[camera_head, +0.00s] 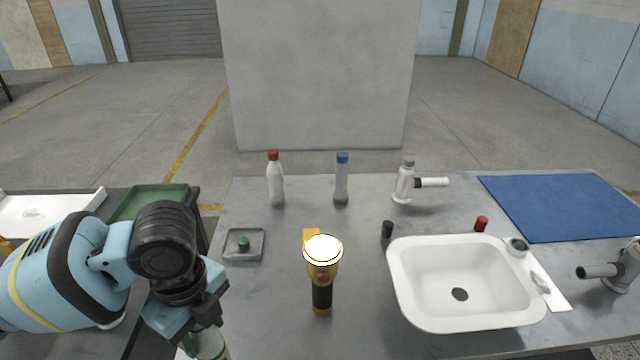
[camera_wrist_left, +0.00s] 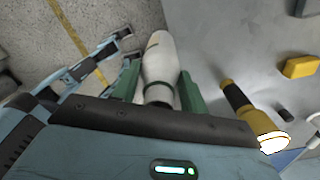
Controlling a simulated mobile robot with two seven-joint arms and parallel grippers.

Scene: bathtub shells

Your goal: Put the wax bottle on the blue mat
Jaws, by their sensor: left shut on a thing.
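My left gripper (camera_head: 203,335) is at the lower left in the head view, by the table's left front edge. It is shut on a white bottle (camera_head: 212,345), which is mostly hidden by the gripper there. In the left wrist view the white bottle (camera_wrist_left: 160,58) sits between the two green fingers of the gripper (camera_wrist_left: 157,82). No label can be read on it. The blue mat (camera_head: 565,205) lies bare at the back right of the table, far from the gripper. My right gripper is not in view.
A white red-capped bottle (camera_head: 275,185) and a blue-capped bottle (camera_head: 341,182) stand at the back. A yellow flashlight (camera_head: 322,280) stands mid-table, also seen in the left wrist view (camera_wrist_left: 250,112).

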